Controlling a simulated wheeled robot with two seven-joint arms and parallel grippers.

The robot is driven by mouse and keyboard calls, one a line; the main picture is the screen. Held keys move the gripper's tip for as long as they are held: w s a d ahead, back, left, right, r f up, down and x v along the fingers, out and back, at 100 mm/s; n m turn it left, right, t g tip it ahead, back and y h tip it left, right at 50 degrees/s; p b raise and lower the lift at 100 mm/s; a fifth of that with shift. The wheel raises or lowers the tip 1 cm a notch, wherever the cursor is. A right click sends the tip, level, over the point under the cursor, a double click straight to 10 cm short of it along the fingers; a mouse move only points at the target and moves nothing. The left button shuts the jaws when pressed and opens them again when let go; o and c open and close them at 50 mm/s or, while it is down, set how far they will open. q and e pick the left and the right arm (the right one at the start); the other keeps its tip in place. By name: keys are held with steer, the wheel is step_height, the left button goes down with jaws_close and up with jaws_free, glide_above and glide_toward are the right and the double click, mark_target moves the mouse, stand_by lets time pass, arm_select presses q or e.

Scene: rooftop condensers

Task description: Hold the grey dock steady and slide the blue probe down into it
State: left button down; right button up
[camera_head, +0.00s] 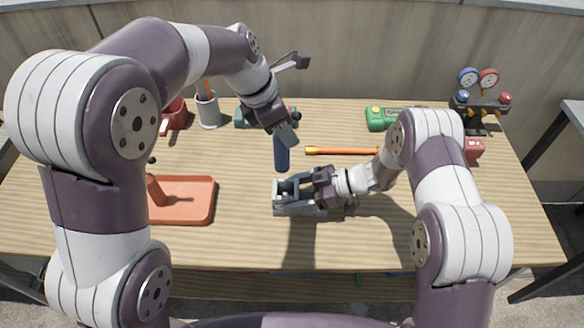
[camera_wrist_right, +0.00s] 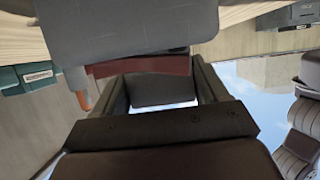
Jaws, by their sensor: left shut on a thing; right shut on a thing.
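The blue probe (camera_head: 282,154) hangs nearly upright from my left gripper (camera_head: 284,136), which is shut on its upper part. The grey dock (camera_head: 291,210) is an open-topped, box-like piece on the table, below the probe in the head view. My right gripper (camera_head: 318,190) is shut on the dock's right side, and its fingers hide part of it. The probe's lower end shows just above the dock's far edge in the picture, apart from it. The exact height gap is hard to tell. The right wrist view shows my dark gripper parts and a close grey surface.
An orange tray (camera_head: 196,214) lies to the left. A grey cup with tools (camera_head: 208,112), a green device (camera_head: 380,119) and a gauge set (camera_head: 480,101) stand at the back. An orange-yellow rod (camera_head: 341,151) lies behind the dock. The table front is clear.

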mark_target(288, 163)
arm_select(q)
steer(key=f+m, duration=0.2)
steer(key=f+g, duration=0.1)
steer(key=shift+s+d+f+m, duration=0.15)
steer(key=shift+s+d+m, duration=0.15)
steer(key=shift+m, duration=0.1)
arm_select(e)
steer(key=shift+w, duration=0.1)
arm_select(q)
steer(key=shift+f, duration=1.3)
steer(key=shift+f, duration=0.4)
steer(key=shift+f, duration=0.2)
steer(key=shift+f, duration=0.3)
steer(key=shift+f, duration=0.3)
steer(key=shift+f, duration=0.25)
steer(key=shift+f, duration=0.35)
steer(key=shift+f, duration=0.15)
